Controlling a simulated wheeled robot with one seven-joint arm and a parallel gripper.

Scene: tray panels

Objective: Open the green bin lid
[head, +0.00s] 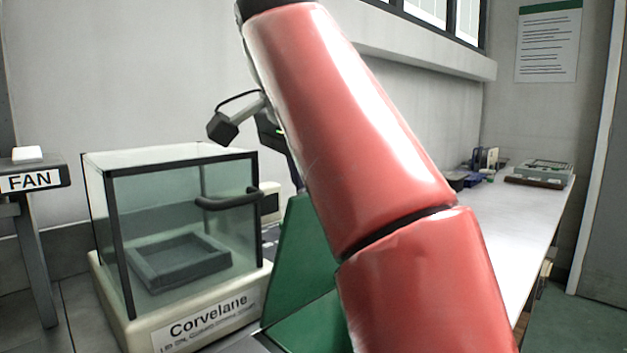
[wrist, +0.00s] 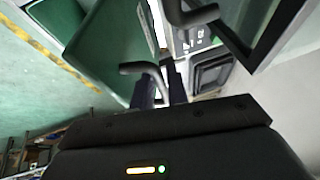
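The green bin (head: 300,325) stands in the middle of the head view, partly hidden behind my red arm. Its green lid (head: 305,235) shows as a steeply tilted panel above it. In the wrist view the green lid (wrist: 118,42) fills the upper left, with a dark curved handle (wrist: 140,68) on it. My gripper (wrist: 161,88) has one dark finger on each side of the handle's lower end, and the handle seems to fill the gap, so it looks shut on it.
A glass case (head: 180,215) labelled Corvelane, with a dark handle, stands close to the left of the bin. A FAN post (head: 35,180) is at far left. A long white bench (head: 510,220) with small instruments runs along the right. Green floor (head: 590,315) is clear at right.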

